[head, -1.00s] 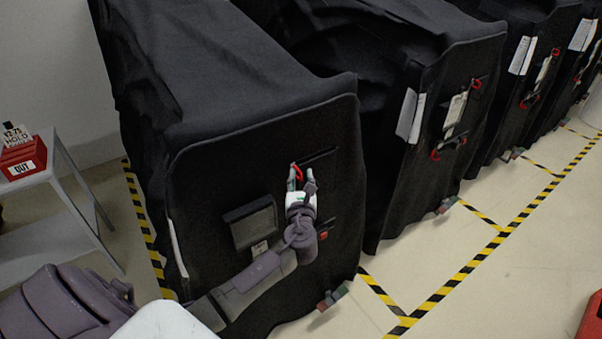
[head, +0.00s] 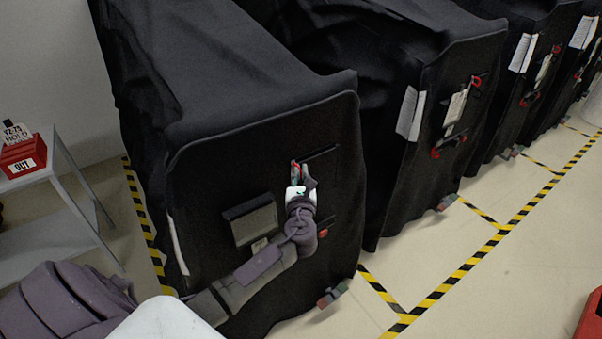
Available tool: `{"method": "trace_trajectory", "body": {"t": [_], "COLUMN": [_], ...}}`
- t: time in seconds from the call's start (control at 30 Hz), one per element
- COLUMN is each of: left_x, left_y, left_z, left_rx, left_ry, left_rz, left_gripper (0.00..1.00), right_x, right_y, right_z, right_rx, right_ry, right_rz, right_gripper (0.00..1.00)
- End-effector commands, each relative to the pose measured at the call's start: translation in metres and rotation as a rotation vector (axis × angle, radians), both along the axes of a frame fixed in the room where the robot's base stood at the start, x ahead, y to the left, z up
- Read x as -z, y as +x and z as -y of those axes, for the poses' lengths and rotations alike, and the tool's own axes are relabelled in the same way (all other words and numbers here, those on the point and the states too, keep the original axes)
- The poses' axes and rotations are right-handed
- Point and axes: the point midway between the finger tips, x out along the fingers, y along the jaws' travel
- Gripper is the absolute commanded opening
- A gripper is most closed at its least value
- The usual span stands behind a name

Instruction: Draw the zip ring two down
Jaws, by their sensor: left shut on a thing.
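The nearest cart cover (head: 200,215) is black, with a slot on the right of its front panel. A small red zip ring (head: 295,167) shows at the left end of that slot, mostly hidden by my fingers. My left gripper (head: 301,171) is shut on the ring, close against the panel. A second red piece (head: 323,233) sits lower on the panel, right of my wrist. I cannot read any numbering on the rings. My right gripper is not in view.
Other covered carts (head: 405,185) with red rings and paper tags stand in a row to the right. A grey pocket (head: 250,221) is left of my wrist. Striped tape edges the clear floor.

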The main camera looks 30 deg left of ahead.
Motion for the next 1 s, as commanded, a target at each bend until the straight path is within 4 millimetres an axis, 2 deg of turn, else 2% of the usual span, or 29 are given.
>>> {"method": "trace_trajectory", "body": {"t": [0.17,0.5,0.63,0.8,1.0], "left_x": [0.019,0.103,0.128,0.144,0.145], "left_y": [0.0,0.0,0.0,0.0,0.0], "left_z": [0.0,0.0,0.0,0.0,0.0], "left_rx": [0.0,0.0,0.0,0.0,0.0], "left_ry": [-0.001,0.0,0.001,-0.001,-0.001], "left_rz": [-0.001,-0.001,-0.001,0.0,0.001], "left_gripper": [0.0,0.0,0.0,0.0,0.0], "right_x": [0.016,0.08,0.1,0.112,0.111], "right_y": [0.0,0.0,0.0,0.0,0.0], "right_z": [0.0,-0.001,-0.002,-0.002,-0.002], "right_rx": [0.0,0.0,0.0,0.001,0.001], "right_ry": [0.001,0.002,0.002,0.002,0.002], "right_rz": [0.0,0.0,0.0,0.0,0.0], "right_gripper": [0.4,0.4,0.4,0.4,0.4]}}
